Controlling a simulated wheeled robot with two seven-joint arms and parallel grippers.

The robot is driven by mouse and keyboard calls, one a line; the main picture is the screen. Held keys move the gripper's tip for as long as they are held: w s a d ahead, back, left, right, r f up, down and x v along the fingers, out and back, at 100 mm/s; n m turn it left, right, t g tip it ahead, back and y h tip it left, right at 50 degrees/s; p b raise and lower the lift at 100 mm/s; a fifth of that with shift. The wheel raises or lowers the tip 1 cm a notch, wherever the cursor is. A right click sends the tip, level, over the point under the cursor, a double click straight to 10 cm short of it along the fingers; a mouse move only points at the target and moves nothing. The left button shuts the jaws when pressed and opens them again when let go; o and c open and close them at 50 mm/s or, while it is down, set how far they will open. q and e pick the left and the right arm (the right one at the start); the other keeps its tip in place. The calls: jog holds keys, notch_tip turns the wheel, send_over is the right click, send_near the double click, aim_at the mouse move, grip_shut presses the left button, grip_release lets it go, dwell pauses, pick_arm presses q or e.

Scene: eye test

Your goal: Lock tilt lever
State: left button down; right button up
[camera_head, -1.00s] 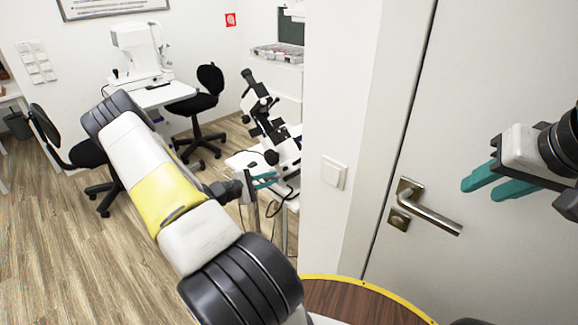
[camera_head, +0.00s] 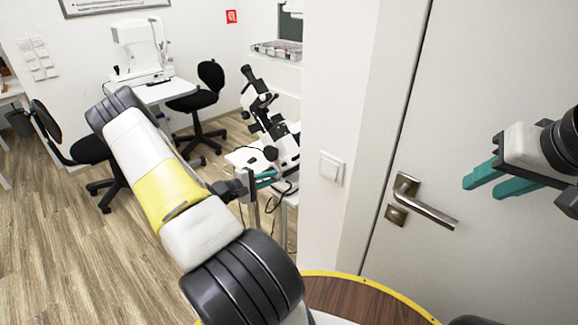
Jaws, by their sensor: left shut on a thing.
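The black and white slit-lamp-like instrument (camera_head: 262,105) stands on a small white table (camera_head: 243,158) beyond the door frame. My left gripper (camera_head: 265,178), with teal fingers, is at the near side of this table, low by the instrument's base. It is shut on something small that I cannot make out. A tilt lever cannot be told apart at this size. My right gripper (camera_head: 480,180) is at the right in front of the door, its two teal fingers apart and nothing between them.
A white door (camera_head: 500,80) with a metal handle (camera_head: 428,210) is close at the right. A wall with a light switch (camera_head: 331,168) stands between door and instrument. Black chairs (camera_head: 205,100) and another white device (camera_head: 138,50) are further back. Wood floor is free at left.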

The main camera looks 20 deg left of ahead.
pick_arm(q)
jog(key=c, duration=1.4)
grip_release()
jog(key=v, duration=0.7)
jog(key=shift+s+a+r, duration=0.1)
jog(key=shift+s+a, duration=0.05)
jog(key=shift+s, duration=0.2)
